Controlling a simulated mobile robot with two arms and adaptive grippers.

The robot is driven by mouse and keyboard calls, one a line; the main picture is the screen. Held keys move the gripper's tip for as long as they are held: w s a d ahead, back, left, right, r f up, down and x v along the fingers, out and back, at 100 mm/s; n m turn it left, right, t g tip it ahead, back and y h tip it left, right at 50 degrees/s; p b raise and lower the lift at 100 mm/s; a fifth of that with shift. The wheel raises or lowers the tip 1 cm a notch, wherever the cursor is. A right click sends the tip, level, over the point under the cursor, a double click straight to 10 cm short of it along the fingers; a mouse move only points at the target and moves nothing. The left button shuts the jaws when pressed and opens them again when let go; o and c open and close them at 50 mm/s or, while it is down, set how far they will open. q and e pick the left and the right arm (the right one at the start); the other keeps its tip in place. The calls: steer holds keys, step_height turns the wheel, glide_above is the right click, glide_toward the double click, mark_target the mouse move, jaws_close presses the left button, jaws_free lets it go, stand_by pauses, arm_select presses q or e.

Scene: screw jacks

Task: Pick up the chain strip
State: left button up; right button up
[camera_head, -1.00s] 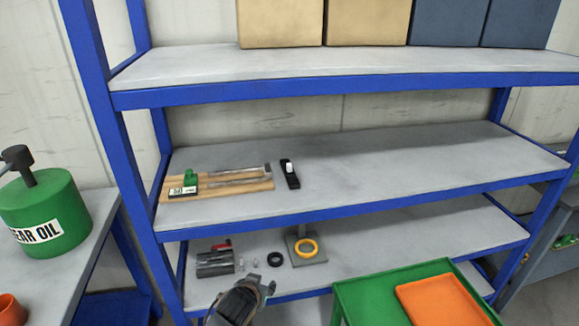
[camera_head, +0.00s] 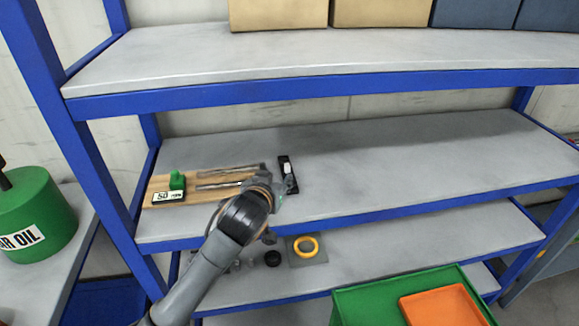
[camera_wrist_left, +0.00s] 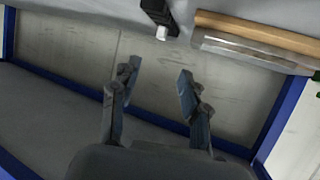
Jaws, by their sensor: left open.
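Two long thin grey strips lie on a wooden board (camera_head: 160,201) at the left of the middle shelf. The chain strip looks to be one of them (camera_head: 228,173), but I cannot tell which. One grey strip (camera_wrist_left: 245,47) on the board's edge also shows at the top right of the left wrist view. My left gripper (camera_head: 279,190) is at the right end of the board, by the shelf's front. In the left wrist view its fingers (camera_wrist_left: 158,75) are apart with nothing between them. My left arm hides part of the board. My right gripper is not in view.
A black piece with a white part (camera_head: 288,170) lies just right of the board. A green block with a "50" label (camera_head: 169,196) sits on the board's left end. The middle shelf (camera_head: 420,165) is clear to the right. The upper shelf (camera_head: 330,55) overhangs it.

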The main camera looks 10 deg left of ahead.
mark_target(287, 165)
arm_select(q)
steer(key=x, duration=0.3)
steer(key=shift+w+p, duration=0.3)
steer(key=shift+p, duration=0.05)
steer(key=x, duration=0.3)
steer(key=shift+w+f, duration=0.25)
steer(key=shift+w+f+p, duration=0.15)
steer(key=shift+w+p, duration=0.15)
steer(key=shift+w, duration=0.2)
steer(key=shift+w+f+p, duration=0.15)
steer(key=shift+w+p, duration=0.15)
steer(key=shift+p, duration=0.05)
steer(key=p+x, duration=0.1)
steer(key=x, duration=0.2)
steer(key=shift+s+f, duration=0.1)
steer(key=shift+f, duration=0.05)
steer(key=shift+w+f, duration=0.25)
steer(key=shift+w, duration=0.3)
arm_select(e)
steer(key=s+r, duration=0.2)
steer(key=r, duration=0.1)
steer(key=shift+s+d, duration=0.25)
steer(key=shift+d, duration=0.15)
